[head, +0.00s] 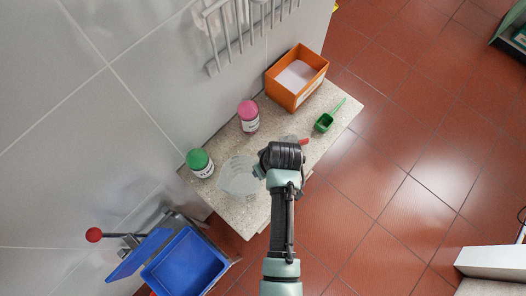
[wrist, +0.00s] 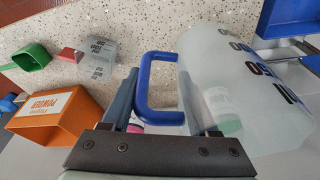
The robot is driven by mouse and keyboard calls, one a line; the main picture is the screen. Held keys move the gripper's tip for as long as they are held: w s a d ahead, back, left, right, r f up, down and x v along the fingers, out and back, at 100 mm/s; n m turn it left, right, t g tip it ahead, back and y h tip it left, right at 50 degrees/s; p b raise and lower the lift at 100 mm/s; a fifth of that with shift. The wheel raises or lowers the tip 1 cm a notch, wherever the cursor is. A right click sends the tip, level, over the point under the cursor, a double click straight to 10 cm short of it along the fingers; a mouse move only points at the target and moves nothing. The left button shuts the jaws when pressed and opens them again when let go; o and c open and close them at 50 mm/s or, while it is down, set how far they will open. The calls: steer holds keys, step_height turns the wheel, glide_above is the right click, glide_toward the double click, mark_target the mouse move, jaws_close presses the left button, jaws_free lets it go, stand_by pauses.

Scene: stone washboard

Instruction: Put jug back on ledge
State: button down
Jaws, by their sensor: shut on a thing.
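A large translucent jug (head: 238,176) with dark markings shows over the left part of the stone ledge (head: 318,112). In the wrist view the jug (wrist: 235,65) fills the right side, its blue handle (wrist: 146,85) toward me. My gripper (wrist: 158,105) is shut on this handle, with a finger on either side of it. In the head view my gripper (head: 262,170) is over the ledge, just right of the jug; its fingertips are hidden by my wrist. I cannot tell whether the jug's base touches the ledge.
On the ledge are a green-lidded jar (head: 200,164), a pink-lidded jar (head: 248,117), an orange box (head: 296,78) and a green scoop (head: 325,122). A smaller jug with a red handle (wrist: 97,52) stands near the scoop. A blue basin (head: 186,264) is at lower left; a rack (head: 245,30) hangs above.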

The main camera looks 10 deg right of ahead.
mark_target(251, 179)
steer(key=shift+s+x, duration=0.2)
steer(key=shift+x, duration=0.9)
steer(key=shift+s+x, duration=0.2)
steer(key=shift+x, duration=0.85)
steer(key=shift+d+f, duration=0.1)
steer(key=shift+d, duration=0.1)
steer(key=shift+f, duration=0.15)
steer(key=shift+c, duration=0.8)
jaws_free()
